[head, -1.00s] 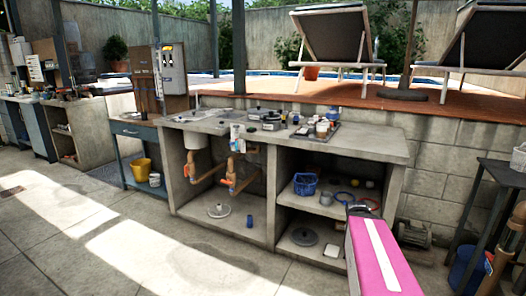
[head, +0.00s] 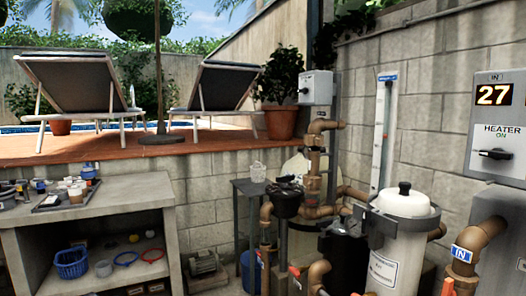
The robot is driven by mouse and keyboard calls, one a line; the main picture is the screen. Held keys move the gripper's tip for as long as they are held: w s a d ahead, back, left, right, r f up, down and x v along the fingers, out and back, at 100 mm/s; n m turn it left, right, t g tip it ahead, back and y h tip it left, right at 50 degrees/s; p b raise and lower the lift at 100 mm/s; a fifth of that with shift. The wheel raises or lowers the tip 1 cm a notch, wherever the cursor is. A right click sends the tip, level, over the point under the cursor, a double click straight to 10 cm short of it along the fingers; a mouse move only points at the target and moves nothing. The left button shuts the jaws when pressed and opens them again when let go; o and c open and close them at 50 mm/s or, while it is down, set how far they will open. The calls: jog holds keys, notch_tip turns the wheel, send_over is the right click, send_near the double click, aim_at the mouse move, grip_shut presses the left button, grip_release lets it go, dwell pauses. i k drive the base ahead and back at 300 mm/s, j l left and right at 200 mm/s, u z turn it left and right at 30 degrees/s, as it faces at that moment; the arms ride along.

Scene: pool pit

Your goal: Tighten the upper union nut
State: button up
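A vertical stack of brown pipe and fittings (head: 314,165) stands against the block wall, right of centre in the head view. Collar-like rings show along it, but they are small, and I cannot tell which one is the upper union nut or how tight it is. A lower brown pipe run (head: 318,211) crosses near its foot. A black-lidded housing (head: 287,198) stands just left of the stack. My gripper is not in view.
A white canister (head: 400,240) with a black knob and a heater panel (head: 493,130) reading 27 stand at right. A concrete bench (head: 140,190) is at left, a dark metal stand (head: 245,188) between. A blue bucket (head: 250,271) sits low beside the pipes.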

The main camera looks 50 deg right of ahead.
aim_at(309, 140)
jog(key=z, duration=2.6)
